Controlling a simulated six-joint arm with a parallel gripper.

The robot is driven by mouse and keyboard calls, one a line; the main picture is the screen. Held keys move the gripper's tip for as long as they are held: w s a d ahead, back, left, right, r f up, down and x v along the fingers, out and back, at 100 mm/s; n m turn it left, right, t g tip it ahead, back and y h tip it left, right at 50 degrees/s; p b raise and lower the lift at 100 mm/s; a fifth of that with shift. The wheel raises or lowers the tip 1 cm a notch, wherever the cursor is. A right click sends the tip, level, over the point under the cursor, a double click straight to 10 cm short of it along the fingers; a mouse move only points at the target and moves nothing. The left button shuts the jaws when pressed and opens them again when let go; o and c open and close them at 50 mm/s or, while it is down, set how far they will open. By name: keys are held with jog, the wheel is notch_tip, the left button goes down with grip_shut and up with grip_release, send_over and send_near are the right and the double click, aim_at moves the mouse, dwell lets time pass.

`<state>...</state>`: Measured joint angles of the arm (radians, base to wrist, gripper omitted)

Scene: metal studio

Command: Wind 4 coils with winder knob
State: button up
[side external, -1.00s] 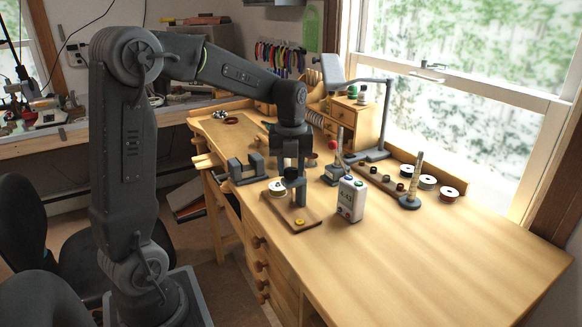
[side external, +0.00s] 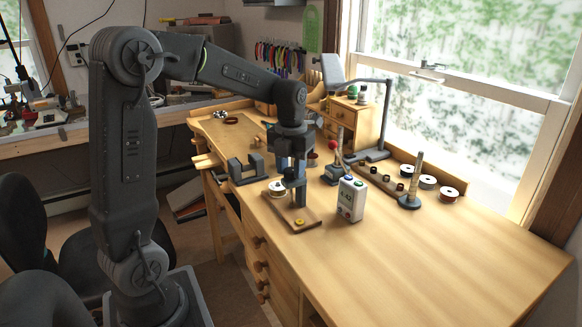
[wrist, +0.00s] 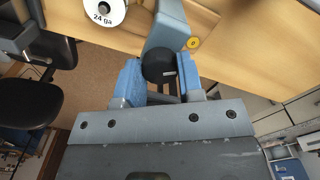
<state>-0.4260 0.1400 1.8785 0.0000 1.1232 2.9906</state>
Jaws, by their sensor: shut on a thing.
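The winder stands on a small wooden base (side external: 314,223) near the bench's front edge, with a grey-blue upright post (side external: 300,196). Its round black winder knob (wrist: 158,66) shows in the wrist view with a white index mark. My gripper (side external: 291,172) points down over the winder, and its blue fingers (wrist: 160,76) lie on both sides of the knob, shut on it. A white wire spool marked "24 ga" (wrist: 103,10) sits beside the post; it also shows in the side view (side external: 277,189). The coils on the winder are too small to make out.
A white box with a small display (side external: 350,200) stands right of the winder. A grey vise-like block (side external: 246,168) lies to its left. A tapered mandrel (side external: 412,190) and several spools (side external: 428,182) stand by the window. The right front of the bench is clear.

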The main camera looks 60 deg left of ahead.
aim_at(291, 170)
jog(key=o, duration=0.9)
jog(key=shift+r, duration=0.15)
notch_tip(291, 170, up, 14)
jog(key=shift+f, duration=0.2)
